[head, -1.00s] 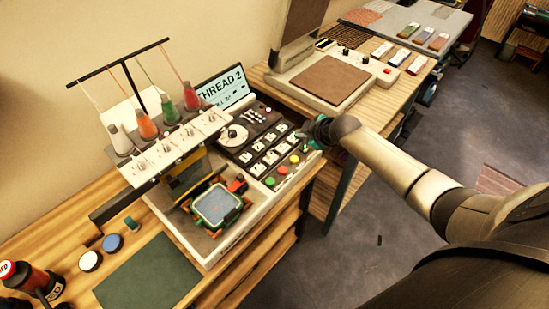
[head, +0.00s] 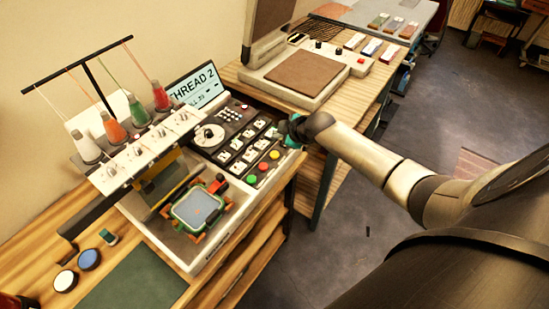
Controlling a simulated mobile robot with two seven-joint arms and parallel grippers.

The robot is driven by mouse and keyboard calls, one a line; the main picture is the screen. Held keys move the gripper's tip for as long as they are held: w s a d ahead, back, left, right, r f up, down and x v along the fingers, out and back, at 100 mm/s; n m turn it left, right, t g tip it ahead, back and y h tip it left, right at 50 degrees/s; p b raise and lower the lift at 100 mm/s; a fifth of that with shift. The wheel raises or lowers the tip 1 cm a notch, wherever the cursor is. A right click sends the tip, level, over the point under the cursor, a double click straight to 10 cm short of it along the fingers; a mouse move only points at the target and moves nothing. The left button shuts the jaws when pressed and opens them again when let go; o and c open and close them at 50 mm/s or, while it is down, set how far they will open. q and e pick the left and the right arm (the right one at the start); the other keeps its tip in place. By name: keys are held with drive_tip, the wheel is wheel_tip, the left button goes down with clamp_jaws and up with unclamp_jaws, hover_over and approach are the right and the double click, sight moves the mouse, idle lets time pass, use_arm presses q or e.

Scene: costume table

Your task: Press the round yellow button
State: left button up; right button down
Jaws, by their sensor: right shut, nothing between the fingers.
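The round yellow button (head: 274,155) is on the sewing machine's control panel, at the end of a row with a red button (head: 263,167) and a green button (head: 251,179). It shows uncovered in the head view. My right gripper (head: 287,130) is shut and empty, just above and to the right of the yellow button in the picture, by the panel's far right edge. Its fingertips are small and partly hidden, and I see no contact with the button. My left gripper is not in view.
The embroidery machine (head: 140,152) with thread cones stands left of the panel, its screen (head: 197,88) reading "THREAD 2". White-faced switches (head: 237,144) lie close beside the coloured buttons. A press-like device (head: 310,78) stands on the table behind. Floor is clear at right.

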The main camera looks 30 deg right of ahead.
drive_tip(key=b, duration=0.3)
hover_over(278, 156)
wheel_tip(278, 156, down, 4)
drive_tip(key=shift+f, duration=0.25)
drive_tip(key=shift+f+b, duration=0.45)
drive_tip(key=shift+f, duration=0.1)
idle(1.2)
drive_tip(key=shift+f+b, duration=0.3)
drive_tip(key=shift+f+b, duration=0.3)
drive_tip(key=shift+f, duration=0.15)
idle(0.5)
idle(0.4)
drive_tip(key=shift+r+p, duration=0.85)
drive_tip(key=shift+p, duration=0.05)
drive_tip(key=shift+r, duration=0.1)
